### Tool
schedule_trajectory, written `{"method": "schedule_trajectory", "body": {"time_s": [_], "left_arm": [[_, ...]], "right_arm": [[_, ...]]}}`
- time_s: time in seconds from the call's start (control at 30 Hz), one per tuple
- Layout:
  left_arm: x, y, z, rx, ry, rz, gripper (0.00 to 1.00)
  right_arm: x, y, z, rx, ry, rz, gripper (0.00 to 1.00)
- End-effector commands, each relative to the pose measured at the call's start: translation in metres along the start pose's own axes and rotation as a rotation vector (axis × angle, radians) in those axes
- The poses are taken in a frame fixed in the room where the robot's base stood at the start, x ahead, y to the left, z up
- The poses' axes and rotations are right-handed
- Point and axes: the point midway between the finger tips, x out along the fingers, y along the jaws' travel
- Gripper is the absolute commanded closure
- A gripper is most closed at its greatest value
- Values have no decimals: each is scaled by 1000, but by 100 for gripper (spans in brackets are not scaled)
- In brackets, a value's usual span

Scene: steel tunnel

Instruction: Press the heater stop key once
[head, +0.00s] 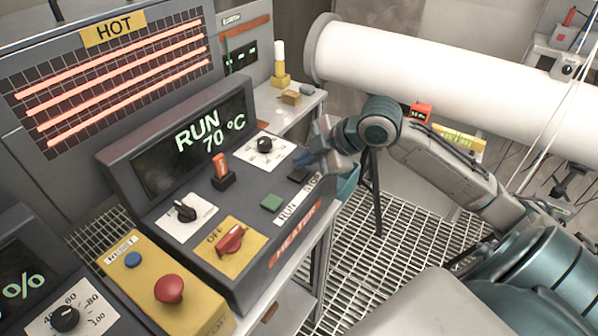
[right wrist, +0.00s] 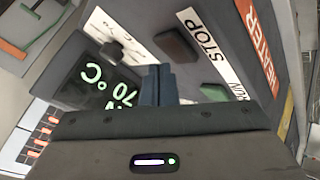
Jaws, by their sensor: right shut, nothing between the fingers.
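The heater console (head: 165,150) has a screen reading RUN 70 °C. Its stop key, a dark square key (head: 298,175), sits at the console's right end, partly covered by my gripper in the head view. In the right wrist view the stop key (right wrist: 177,43) stands beside the STOP label (right wrist: 203,38). My right gripper (head: 303,160) is shut and empty, close to the key. In the right wrist view its fingertips (right wrist: 158,82) appear below and left of the key, with a visible gap in the picture. My left gripper is out of view.
The green RUN key (head: 272,202) is near the stop key. A red rotary switch (head: 232,240), a black knob (head: 265,145) and an orange-red toggle (head: 221,170) are on the same panel. A yellow box with a red button (head: 169,289) stands in front. A large white pipe (head: 400,75) runs behind.

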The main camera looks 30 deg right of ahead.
Motion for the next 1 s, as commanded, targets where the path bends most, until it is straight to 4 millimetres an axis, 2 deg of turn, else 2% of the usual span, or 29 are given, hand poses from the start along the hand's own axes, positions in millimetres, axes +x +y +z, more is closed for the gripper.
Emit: {"method": "schedule_trajectory", "body": {"time_s": [1.0], "left_arm": [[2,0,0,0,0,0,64]], "right_arm": [[6,-4,4,0,0,0,100]]}}
